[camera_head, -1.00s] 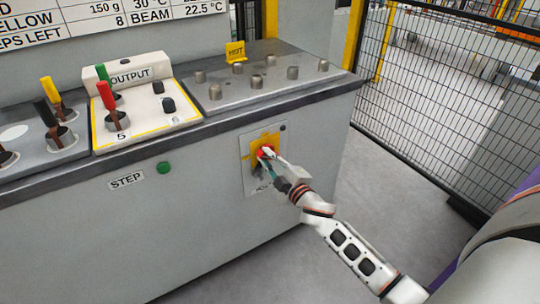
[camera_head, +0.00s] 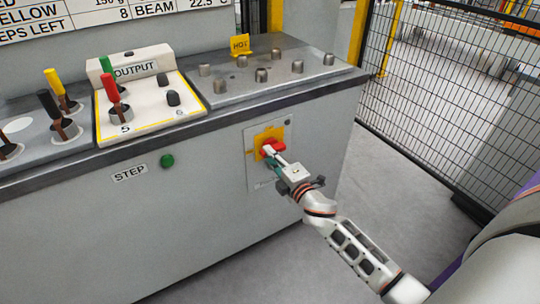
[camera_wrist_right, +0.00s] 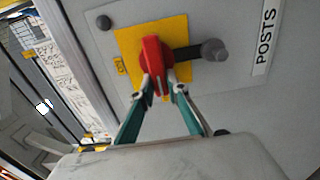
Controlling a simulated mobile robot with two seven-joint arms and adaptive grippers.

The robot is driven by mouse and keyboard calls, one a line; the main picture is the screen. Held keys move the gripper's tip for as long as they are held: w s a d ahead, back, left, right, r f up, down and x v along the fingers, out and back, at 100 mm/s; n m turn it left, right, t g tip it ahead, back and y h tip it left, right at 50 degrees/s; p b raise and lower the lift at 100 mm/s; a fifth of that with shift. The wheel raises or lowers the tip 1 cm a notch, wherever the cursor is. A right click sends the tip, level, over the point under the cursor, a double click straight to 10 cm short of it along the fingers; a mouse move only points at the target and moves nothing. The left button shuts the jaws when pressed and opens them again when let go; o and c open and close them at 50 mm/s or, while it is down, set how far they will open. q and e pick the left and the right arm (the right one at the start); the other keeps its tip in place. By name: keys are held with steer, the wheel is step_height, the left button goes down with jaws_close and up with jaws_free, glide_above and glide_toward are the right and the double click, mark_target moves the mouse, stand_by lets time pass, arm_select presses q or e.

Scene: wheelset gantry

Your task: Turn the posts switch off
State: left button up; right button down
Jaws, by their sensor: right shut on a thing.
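The posts switch is a red rotary handle (camera_head: 274,147) on a yellow plate (camera_head: 262,137), set in a grey panel on the cabinet front. In the right wrist view the red handle (camera_wrist_right: 152,62) stands on its yellow plate (camera_wrist_right: 123,42), near a label reading POSTS (camera_wrist_right: 265,35). My right gripper (camera_head: 270,155) is at the switch, and in the right wrist view its two fingers (camera_wrist_right: 158,92) are closed on the lower end of the red handle. The label is not readable in the head view, where my gripper covers part of the panel. My left gripper is not in view.
A grey bar with a round end (camera_wrist_right: 212,50) sticks out beside the handle. A green STEP button (camera_head: 167,161) is on the cabinet front to the left. Metal posts (camera_head: 262,75) and a HOT sign (camera_head: 240,45) stand on top. A mesh fence (camera_head: 440,100) is at the right.

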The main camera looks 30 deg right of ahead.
steer(key=shift+f, duration=0.1)
steer(key=c, duration=2)
jaws_free()
steer(key=shift+o, duration=0.2)
steer(key=s, duration=1.2)
